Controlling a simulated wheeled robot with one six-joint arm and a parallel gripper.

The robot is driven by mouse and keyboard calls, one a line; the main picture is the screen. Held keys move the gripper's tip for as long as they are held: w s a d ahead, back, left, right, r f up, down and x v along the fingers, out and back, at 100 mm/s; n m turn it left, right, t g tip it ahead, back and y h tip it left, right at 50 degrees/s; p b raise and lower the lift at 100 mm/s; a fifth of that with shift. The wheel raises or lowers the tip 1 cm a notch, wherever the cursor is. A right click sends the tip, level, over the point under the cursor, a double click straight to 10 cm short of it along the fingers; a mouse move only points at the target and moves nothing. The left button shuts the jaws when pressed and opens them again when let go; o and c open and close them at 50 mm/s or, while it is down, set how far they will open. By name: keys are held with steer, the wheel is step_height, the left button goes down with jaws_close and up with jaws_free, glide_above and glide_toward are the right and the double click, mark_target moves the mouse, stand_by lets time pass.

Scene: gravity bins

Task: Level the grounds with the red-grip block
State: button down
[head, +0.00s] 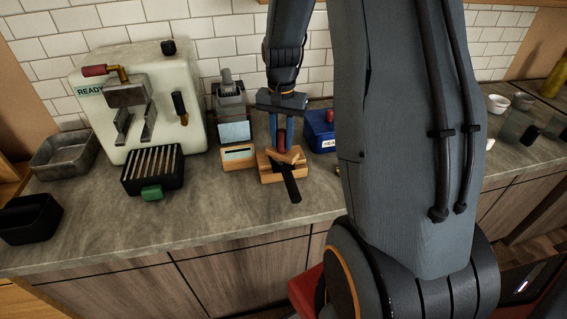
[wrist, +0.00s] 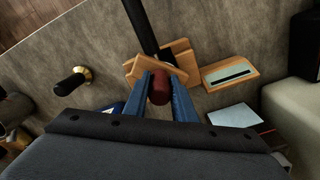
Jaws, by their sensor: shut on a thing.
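My gripper (head: 281,130) points down with its two blue fingers on either side of a red grip (head: 281,138). The wrist view shows the red grip (wrist: 159,88) between the fingertips. A tilted wooden piece (wrist: 140,70) lies directly below the grip and seems to be the block's body. It sits over a wooden stand (head: 270,174), from which a black handle (head: 292,190) sticks out toward the counter front. The handle also shows in the wrist view (wrist: 139,25). The grounds and any basket are hidden under the block.
A slotted wooden block (head: 239,157) stands just left of the stand. A blue box (head: 320,138) is close on the right. The white machine marked READY (head: 150,105) and a slatted black tray (head: 152,170) are further left. A black-handled tool (wrist: 72,82) stands nearby. The counter front is clear.

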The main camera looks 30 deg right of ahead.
mark_target(282, 130)
stand_by(0.5)
steer(key=shift+r+p, duration=1.05)
steer(key=shift+r, duration=1.95)
